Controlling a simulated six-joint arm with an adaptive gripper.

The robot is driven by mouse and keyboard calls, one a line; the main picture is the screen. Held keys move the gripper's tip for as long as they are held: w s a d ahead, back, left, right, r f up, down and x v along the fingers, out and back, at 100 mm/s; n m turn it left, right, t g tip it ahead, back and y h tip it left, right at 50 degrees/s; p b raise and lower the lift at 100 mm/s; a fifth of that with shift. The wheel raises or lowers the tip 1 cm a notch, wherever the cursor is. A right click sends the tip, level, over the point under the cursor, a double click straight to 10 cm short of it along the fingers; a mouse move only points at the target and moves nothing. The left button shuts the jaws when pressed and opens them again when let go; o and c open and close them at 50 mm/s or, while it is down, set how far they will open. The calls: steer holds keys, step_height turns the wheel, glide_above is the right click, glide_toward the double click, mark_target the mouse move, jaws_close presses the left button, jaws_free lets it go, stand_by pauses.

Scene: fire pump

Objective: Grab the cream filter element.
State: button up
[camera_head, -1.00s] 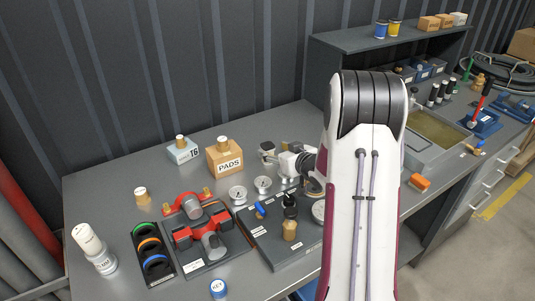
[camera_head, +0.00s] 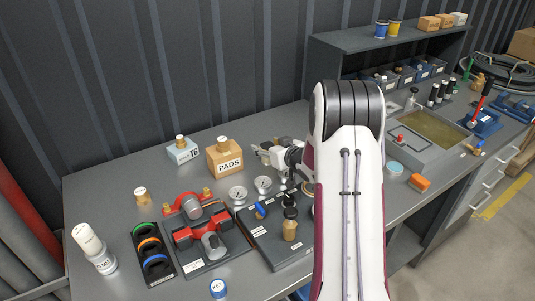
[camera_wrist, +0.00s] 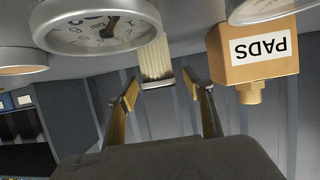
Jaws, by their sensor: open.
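The cream filter element (camera_wrist: 157,60) shows in the wrist view as a pleated cream body with a grey end cap. It stands beyond my fingertips and lines up with the gap between them. My gripper (camera_wrist: 161,88) is open and empty, with space on both sides of the filter; I cannot tell the distance ahead. In the head view my gripper (camera_head: 264,147) is over the bench, right of the PADS box. I cannot clearly pick out the filter there, as my gripper and wrist crowd that spot.
The PADS box (camera_wrist: 252,55) stands close to the filter, right in the wrist view. A large gauge (camera_wrist: 98,22) is close on the left. In the head view, two gauges (camera_head: 238,193) lie in front.

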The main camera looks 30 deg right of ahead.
mark_target(268, 145)
stand_by(0.3)
steer(key=c, duration=1.2)
steer(key=shift+r, duration=0.1)
steer(key=shift+r, duration=4.95)
